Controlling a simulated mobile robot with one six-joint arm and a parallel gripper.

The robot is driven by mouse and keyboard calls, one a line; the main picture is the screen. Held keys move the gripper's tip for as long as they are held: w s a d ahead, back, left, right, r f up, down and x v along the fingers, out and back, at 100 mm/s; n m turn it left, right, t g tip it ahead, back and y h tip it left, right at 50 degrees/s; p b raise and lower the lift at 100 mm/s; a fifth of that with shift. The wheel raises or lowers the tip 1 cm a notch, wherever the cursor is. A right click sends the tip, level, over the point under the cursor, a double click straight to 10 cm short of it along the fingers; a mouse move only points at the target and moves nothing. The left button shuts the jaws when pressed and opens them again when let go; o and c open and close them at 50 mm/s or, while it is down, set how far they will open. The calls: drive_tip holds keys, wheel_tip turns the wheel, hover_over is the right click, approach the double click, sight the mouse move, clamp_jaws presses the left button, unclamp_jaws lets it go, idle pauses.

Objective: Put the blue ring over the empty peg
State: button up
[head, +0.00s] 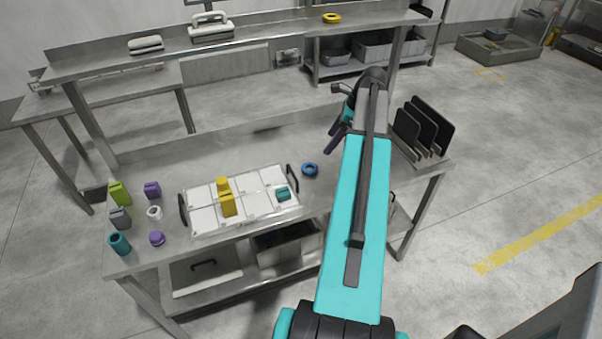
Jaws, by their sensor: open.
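The blue ring (310,170) lies flat on the steel table, just right of the white tray (250,183). My gripper (337,136) is above the table, a little above and to the right of the ring in the picture. It is open and looks empty, with its dark fingers pointing down and left. No bare peg can be made out clearly at this size. The tray holds a yellow block (228,204), a smaller yellow piece (222,184) behind it and a teal piece (283,193). My arm hides part of the table's right side.
Several green, grey, teal, purple and white pieces stand at the table's left end. A black-plated rack (424,127) stands at the right end. The tray has dark upright handles (292,178). A yellow ring (331,18) lies on the back shelf. The table behind the tray is clear.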

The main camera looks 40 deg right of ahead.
drive_tip(key=shift+w+d+f, duration=0.1)
drive_tip(key=shift+w+f, duration=0.15)
drive_tip(key=shift+f, duration=0.3)
drive_tip(key=shift+w, duration=0.1)
drive_tip(key=p, duration=0.2)
approach(313, 164)
drive_tip(key=shift+w+a+f, duration=0.15)
drive_tip(key=shift+a+f, duration=1.05)
drive_tip(key=shift+a, duration=0.05)
drive_tip(key=shift+f, duration=0.1)
drive_tip(key=shift+p+x, duration=0.65)
drive_tip(key=shift+x, duration=0.6)
drive_tip(key=shift+p+x, duration=0.35)
drive_tip(key=shift+x, duration=0.95)
